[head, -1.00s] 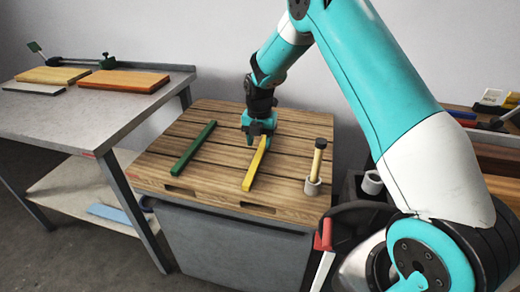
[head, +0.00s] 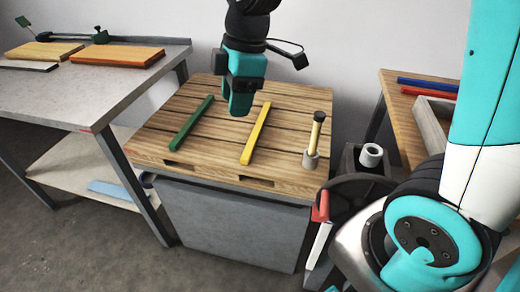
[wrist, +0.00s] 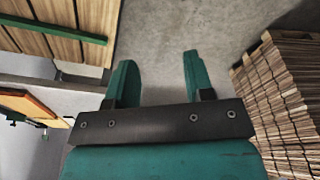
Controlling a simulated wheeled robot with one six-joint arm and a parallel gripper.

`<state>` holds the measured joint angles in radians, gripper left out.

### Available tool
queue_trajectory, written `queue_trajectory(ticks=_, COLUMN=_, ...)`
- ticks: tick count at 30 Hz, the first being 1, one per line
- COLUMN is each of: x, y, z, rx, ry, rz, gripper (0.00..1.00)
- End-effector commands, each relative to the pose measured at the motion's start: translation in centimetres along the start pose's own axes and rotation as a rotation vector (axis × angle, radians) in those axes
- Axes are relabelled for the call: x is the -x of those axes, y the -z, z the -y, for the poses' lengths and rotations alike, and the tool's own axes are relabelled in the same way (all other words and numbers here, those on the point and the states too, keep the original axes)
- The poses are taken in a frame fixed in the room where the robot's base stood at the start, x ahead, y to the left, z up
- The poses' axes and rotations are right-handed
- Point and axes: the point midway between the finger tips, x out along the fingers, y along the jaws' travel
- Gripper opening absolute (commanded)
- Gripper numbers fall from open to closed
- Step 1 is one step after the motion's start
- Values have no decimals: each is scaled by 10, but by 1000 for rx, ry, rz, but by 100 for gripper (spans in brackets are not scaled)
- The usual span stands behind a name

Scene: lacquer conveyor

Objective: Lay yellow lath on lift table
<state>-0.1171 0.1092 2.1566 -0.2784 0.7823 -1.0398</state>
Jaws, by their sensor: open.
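The yellow lath (head: 256,133) lies flat on the slatted wooden top of the lift table (head: 225,161), right of the middle. A green lath (head: 192,123) lies on the same top to its left; it also shows in the wrist view (wrist: 55,30). My gripper (head: 240,108) hangs above the table top between the two laths, apart from both. In the wrist view my gripper (wrist: 158,78) has its two fingers spread with nothing between them. The yellow lath does not show in the wrist view.
A grey bench (head: 85,95) with boards (head: 118,55) stands left. A wooden bench right holds a blue bar (head: 430,86) and a red bar (head: 428,92).

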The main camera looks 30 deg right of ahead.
Motion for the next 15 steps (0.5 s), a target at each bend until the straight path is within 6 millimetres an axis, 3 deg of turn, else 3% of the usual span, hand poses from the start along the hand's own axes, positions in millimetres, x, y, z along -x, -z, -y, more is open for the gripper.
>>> queue_trajectory(ticks=1, x=7, y=8, z=31, rx=-107, ry=6, rz=-26, gripper=48)
queue_trajectory(ticks=6, x=15, y=19, z=116, rx=-471, ry=64, rz=-89, gripper=48)
queue_trajectory(ticks=10, x=14, y=19, z=156, rx=-654, ry=108, rz=-106, gripper=48)
queue_trajectory(ticks=15, x=14, y=17, z=175, rx=-747, ry=132, rz=-111, gripper=48)
